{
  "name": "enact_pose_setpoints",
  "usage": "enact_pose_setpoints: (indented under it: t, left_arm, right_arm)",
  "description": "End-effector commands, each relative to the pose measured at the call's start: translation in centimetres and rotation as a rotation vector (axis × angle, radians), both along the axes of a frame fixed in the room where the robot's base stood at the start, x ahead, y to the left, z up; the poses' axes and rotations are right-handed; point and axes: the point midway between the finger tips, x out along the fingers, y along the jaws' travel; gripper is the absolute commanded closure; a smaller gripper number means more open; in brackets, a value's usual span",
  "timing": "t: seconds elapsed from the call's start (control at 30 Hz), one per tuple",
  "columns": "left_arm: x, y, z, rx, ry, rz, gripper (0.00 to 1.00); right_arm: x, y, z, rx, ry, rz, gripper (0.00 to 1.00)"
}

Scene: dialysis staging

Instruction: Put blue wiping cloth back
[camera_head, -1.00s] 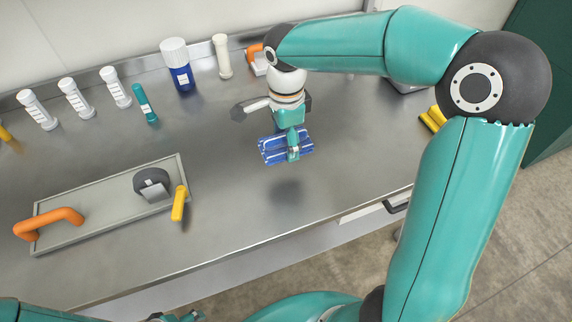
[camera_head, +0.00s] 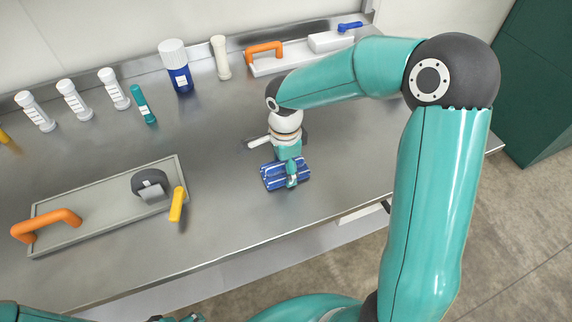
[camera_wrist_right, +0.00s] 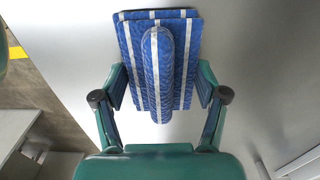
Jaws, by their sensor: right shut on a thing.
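The blue wiping cloth (camera_head: 271,178) is a folded blue pad with white stripes and a raised ridge along its middle. My right gripper (camera_head: 291,178) points down and is shut on this ridge. In the right wrist view the cloth (camera_wrist_right: 187,35) lies between the two fingers of the right gripper (camera_wrist_right: 160,88). In the head view the cloth is at or just above the steel worktop, near its front edge; I cannot tell whether it touches. Only a small piece of what seems my left gripper shows at the bottom edge.
A grey tray (camera_head: 100,227) with an orange handle, a dark roller-like item (camera_head: 148,182) and a yellow-handled part stands left. Several white cylinders, a green tube (camera_head: 143,104), a blue bottle (camera_head: 178,69) and a white tray (camera_head: 290,61) line the back. The worktop (camera_head: 235,215) around the cloth is mostly clear.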

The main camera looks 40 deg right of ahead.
Motion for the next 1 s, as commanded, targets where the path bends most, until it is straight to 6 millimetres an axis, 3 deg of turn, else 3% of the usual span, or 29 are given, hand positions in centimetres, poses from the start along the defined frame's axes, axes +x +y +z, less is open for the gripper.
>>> enact_pose_setpoints:
  t: [0.07,0.1,0.23,0.7,0.87,1.0]
  left_arm:
    - [0.0,0.0,-0.3,0.000,0.000,0.000,0.33]
    - [0.0,0.0,-0.4,0.000,0.000,0.000,0.33]
    - [0.0,0.0,-0.2,0.000,0.000,0.000,0.33]
    - [0.0,0.0,0.1,0.000,0.000,0.000,0.33]
    - [0.0,0.0,0.1,0.000,0.000,0.000,0.33]
    - [0.0,0.0,0.3,0.000,0.000,0.000,0.33]
  right_arm:
    - [0.0,0.0,-0.3,0.000,0.000,0.000,0.61]
    - [0.0,0.0,-0.3,0.000,0.000,0.000,0.26]
    - [0.0,0.0,-0.2,0.000,0.000,0.001,0.05]
    - [0.1,0.1,0.3,0.000,-0.001,0.002,0.03]
    - [0.2,0.1,2.4,0.000,-0.005,0.002,0.03]
    - [0.2,0.1,5.3,0.000,-0.006,0.001,0.03]
